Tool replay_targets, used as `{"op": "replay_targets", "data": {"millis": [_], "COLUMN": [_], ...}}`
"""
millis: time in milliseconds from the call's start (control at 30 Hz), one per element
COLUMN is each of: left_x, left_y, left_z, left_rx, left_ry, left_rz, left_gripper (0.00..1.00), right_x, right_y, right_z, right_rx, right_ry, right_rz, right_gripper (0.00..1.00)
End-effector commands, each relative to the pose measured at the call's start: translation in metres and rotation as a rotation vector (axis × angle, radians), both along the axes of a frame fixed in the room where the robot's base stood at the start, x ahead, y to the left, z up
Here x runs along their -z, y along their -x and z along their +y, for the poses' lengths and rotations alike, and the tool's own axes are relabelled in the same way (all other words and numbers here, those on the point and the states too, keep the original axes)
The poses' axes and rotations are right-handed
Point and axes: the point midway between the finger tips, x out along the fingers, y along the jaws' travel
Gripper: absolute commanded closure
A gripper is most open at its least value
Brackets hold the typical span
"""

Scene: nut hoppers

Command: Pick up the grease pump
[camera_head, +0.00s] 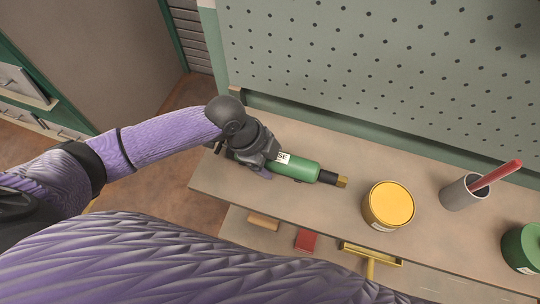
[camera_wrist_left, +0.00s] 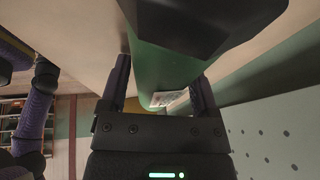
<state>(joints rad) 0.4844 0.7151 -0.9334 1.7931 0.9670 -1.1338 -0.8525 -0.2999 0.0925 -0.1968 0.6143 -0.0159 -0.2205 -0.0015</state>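The grease pump (camera_head: 298,168) is a green cylinder with a white label, a black neck and a brass tip. It lies along the bench with its tip pointing right. My left gripper (camera_head: 262,165) is at its left end and hides that part. In the left wrist view the green body of the pump (camera_wrist_left: 153,68) runs between the two fingers of my left gripper (camera_wrist_left: 162,85), with a dark part close to the camera. I cannot tell whether the fingers press on it or stand slightly apart. My right gripper is not in view.
On the bench (camera_head: 330,210), right of the pump, stand a yellow tin (camera_head: 389,203), a grey cup (camera_head: 458,194) with a red handle, and a green can (camera_head: 523,249). A pegboard (camera_head: 370,70) rises behind. A red block (camera_head: 306,241) and a yellow tool (camera_head: 370,252) lie below the front edge.

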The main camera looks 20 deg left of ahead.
Motion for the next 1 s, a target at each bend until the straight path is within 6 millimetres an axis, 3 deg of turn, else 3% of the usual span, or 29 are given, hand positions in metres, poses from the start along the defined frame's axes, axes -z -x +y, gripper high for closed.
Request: {"op": "replay_targets", "data": {"millis": [33, 300, 367, 767, 1000], "left_x": [0.0, 0.0, 0.0, -0.003, -0.064], "left_y": [0.0, 0.0, 0.0, 0.0, -0.001], "left_z": [0.0, 0.0, 0.0, 0.0, 0.0], "left_rx": [0.0, 0.0, 0.0, -0.001, 0.001], "left_ry": [0.0, 0.0, 0.0, 0.001, 0.001], "left_rz": [0.0, 0.0, 0.0, -0.002, -0.007], "left_gripper": [0.34, 0.91, 1.0, 1.0, 1.0], "right_x": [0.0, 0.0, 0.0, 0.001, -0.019], "right_y": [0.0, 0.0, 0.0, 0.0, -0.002], "right_z": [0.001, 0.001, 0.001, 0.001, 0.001], "right_rx": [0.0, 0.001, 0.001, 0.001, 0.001], "right_ry": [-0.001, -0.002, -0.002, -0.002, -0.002], "right_rz": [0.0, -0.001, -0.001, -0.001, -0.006], "right_gripper": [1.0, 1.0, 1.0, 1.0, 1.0]}}
